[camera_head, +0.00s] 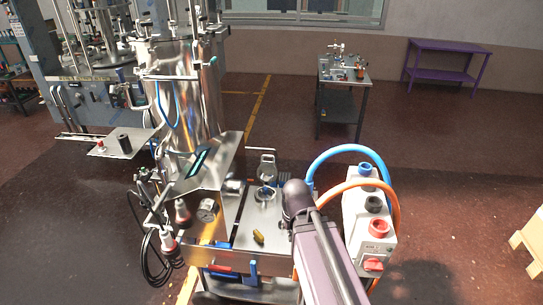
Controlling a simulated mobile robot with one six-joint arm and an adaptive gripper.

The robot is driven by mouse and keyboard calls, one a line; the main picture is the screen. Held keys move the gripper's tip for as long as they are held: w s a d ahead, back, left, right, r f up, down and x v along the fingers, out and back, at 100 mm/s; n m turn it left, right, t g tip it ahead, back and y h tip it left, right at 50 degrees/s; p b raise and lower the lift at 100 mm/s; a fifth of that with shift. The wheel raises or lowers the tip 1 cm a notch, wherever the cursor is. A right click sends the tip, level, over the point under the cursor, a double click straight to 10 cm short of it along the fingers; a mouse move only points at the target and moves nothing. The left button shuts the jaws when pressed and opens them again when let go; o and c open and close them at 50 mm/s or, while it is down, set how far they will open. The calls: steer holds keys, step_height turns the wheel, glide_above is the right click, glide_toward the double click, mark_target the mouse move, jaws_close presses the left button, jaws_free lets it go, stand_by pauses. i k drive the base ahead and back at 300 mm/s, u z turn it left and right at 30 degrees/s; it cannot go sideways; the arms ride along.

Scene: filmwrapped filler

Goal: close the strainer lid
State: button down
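The strainer (265,195) is a small round metal fitting on the steel machine top, just left of my arm. Its lid (267,165) looks like a shiny metal piece standing raised behind the opening, so it appears open. The details are small. My arm comes up from the bottom of the view, and its dark rounded joint is just right of the strainer. My gripper cannot be made out; the arm appears to hide it.
A tall steel tank (185,95) stands at the left. A grey-white control box (367,225) with blue and orange hoses is close on the right. A small table (343,75) and purple bench (440,62) stand farther back.

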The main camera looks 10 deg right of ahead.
mark_target(267, 172)
steer(key=z, duration=0.25)
steer(key=i, duration=1.15)
steer(key=z, duration=0.25)
